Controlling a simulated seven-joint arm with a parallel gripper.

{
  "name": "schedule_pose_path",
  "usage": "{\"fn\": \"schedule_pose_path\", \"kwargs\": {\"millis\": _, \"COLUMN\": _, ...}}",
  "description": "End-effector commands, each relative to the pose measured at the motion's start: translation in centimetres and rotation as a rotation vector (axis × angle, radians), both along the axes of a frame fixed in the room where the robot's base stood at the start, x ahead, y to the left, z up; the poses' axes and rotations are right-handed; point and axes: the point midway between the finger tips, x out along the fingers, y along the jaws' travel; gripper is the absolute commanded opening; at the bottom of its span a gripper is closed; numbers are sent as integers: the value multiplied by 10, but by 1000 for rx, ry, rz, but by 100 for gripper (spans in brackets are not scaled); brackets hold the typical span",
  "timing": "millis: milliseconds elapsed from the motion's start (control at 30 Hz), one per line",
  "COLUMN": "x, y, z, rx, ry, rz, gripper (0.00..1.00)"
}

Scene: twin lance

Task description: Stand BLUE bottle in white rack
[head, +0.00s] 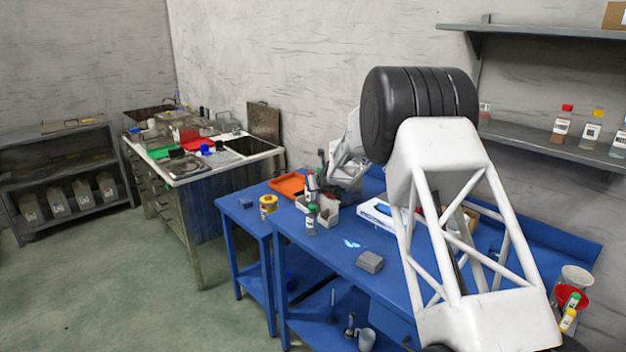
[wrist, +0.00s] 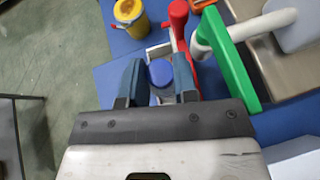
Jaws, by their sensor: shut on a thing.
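My gripper (wrist: 158,75) is shut on the blue bottle, whose round blue cap (wrist: 161,73) shows between the two dark fingers in the wrist view. The bottle's body is mostly hidden below the cap. The white rack (wrist: 158,50) shows in part just beyond the fingers. In the head view the white rack (head: 329,216) stands on the blue bench, below my wrist. I cannot tell whether the held bottle is inside the rack or above it. The held bottle is not clear in the head view.
A red-capped bottle (head: 311,188) and a green-capped bottle (head: 311,222) stand at the rack. Red (wrist: 179,18) and green (wrist: 230,62) parts crowd the fingers' right side.

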Motion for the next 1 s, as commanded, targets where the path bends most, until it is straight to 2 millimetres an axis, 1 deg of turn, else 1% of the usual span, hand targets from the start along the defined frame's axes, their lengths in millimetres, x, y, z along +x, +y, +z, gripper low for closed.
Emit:
{"fn": "schedule_pose_path", "kwargs": {"millis": 200, "x": 0, "y": 0, "z": -11, "rx": -1, "ry": 0, "rz": 0, "gripper": 0}}
{"fn": "schedule_pose_path", "kwargs": {"millis": 400, "x": 0, "y": 0, "z": -19, "rx": 1, "ry": -1, "rz": 0, "gripper": 0}}
{"fn": "schedule_pose_path", "kwargs": {"millis": 900, "x": 0, "y": 0, "z": -22, "rx": 0, "ry": -1, "rz": 0, "gripper": 0}}
{"fn": "schedule_pose_path", "kwargs": {"millis": 933, "x": 0, "y": 0, "z": -22, "rx": 0, "ry": -1, "rz": 0, "gripper": 32}}
{"fn": "schedule_pose_path", "kwargs": {"millis": 1000, "x": 0, "y": 0, "z": -22, "rx": 0, "ry": -1, "rz": 0, "gripper": 43}}
